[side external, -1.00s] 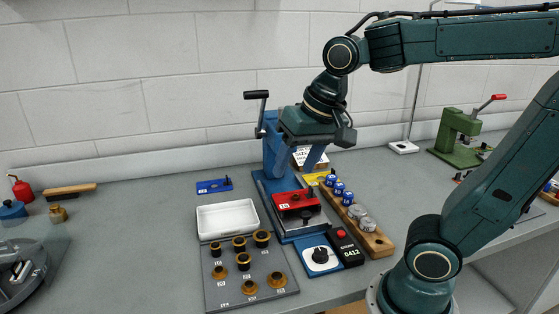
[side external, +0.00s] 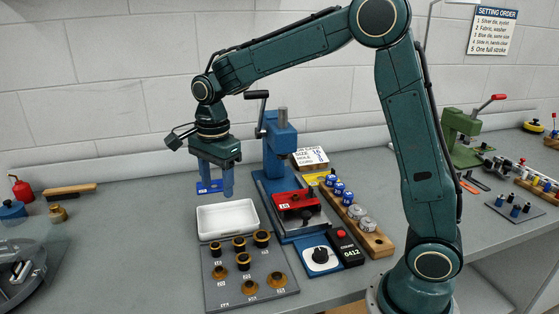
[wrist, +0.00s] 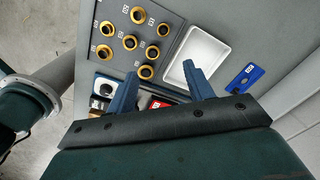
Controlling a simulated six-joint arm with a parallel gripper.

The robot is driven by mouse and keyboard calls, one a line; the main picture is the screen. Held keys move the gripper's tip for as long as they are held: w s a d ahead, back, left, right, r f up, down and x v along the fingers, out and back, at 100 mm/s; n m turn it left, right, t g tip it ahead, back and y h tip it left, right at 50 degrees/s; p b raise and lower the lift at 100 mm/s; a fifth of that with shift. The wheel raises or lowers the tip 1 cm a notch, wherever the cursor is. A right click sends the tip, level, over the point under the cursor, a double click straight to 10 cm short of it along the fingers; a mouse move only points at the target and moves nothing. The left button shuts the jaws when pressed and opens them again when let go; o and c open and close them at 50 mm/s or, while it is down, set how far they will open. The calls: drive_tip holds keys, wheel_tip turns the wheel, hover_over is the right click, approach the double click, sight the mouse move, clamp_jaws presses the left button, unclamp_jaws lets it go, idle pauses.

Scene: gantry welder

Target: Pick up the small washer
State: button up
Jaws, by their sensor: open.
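A grey plate (side external: 216,296) on the bench holds several round brass-coloured pieces; some look like dark-centred cups, others like flat-based rings. A ring piece (side external: 249,287) sits in its front row. The plate's labels are too small to read, so I cannot tell which piece is the small washer. The plate also shows in the wrist view (wrist: 178,19), with the pieces as gold rings, such as one ring (wrist: 129,42). My gripper (side external: 215,190) is open and empty, pointing down above the bench, behind the white tray. In the wrist view, its fingers (wrist: 163,80) are apart with nothing between them.
The empty white tray (side external: 228,217) lies just behind the plate. A blue press (side external: 279,150) with a red block (side external: 296,200) stands to the right. Beside it are a black-knobbed dial box (side external: 320,256) and a wooden rack (side external: 376,242).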

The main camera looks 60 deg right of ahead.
drive_tip(key=shift+w+a+f+m, duration=0.15)
drive_tip(key=shift+w+f+m, duration=0.8)
drive_tip(key=shift+f, duration=0.2)
hover_over(217, 243)
drive_tip(key=shift+d+f, duration=0.2)
drive_tip(key=shift+f, duration=4.1)
drive_tip(key=shift+f, duration=0.15)
drive_tip(key=shift+a+f, duration=0.2)
drive_tip(key=shift+f, duration=2.25)
drive_tip(key=shift+f, duration=0.25)
drive_tip(key=shift+c, duration=0.4)
drive_tip(key=c, duration=1)
